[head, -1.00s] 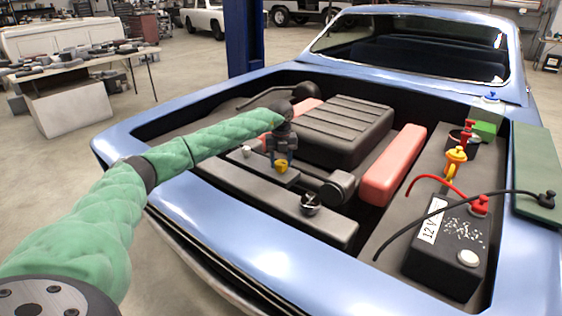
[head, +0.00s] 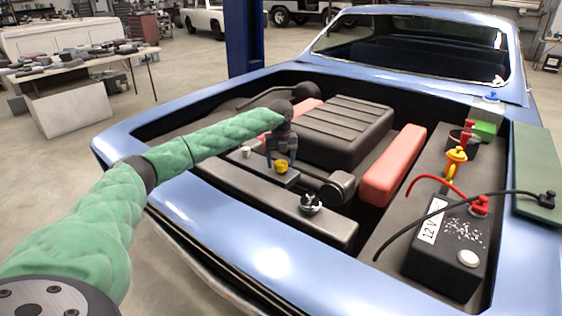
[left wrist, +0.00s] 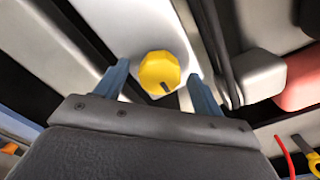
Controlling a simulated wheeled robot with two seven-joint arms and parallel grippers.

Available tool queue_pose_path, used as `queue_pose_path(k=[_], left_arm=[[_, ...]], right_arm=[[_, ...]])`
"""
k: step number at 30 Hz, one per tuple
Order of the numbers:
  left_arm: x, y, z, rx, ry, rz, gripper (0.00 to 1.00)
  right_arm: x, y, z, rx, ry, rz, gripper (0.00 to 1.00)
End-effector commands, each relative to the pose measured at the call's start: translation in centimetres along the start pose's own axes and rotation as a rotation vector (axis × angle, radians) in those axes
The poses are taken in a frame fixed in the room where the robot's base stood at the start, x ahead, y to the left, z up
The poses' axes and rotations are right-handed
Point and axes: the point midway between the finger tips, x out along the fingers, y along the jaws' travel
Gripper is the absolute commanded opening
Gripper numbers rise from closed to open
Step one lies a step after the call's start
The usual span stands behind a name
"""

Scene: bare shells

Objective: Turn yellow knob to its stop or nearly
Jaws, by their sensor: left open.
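The yellow knob (head: 281,166) is on a dark plate in the front part of the engine bay. In the left wrist view the yellow knob (left wrist: 158,66) is faceted, with a short dark mark near its lower right edge. My left gripper (head: 281,157) is over it, pointing down and open. In the left wrist view the two blue-grey fingers of my left gripper (left wrist: 158,72) stand on either side of the knob, with a gap visible on both sides. My right gripper is not in view.
A small pale knob (head: 246,152) sits left of the yellow one. A black knob (head: 311,202) stands on the front box. A battery (head: 445,245) with red and black cables is at the right. A ribbed black engine cover (head: 345,128) lies behind the gripper.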

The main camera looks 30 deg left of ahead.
Motion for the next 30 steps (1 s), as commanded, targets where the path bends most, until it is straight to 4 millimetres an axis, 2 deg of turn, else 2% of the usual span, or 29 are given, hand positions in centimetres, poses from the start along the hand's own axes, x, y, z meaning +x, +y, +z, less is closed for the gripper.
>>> queue_pose_path(k=[5,16,21,30], left_arm=[[-1.7,-0.1,0.1,0.0,-0.002,-0.003,0.68],[-6.8,0.0,0.1,-0.001,-0.002,-0.001,0.68],[-7.6,0.0,0.1,-0.001,-0.001,-0.001,0.68],[-7.7,0.0,0.1,-0.001,-0.001,-0.001,0.68]], right_arm=[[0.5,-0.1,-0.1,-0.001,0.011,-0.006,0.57],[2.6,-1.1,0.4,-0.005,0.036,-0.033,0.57],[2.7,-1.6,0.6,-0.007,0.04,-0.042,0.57],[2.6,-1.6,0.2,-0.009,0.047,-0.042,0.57]])
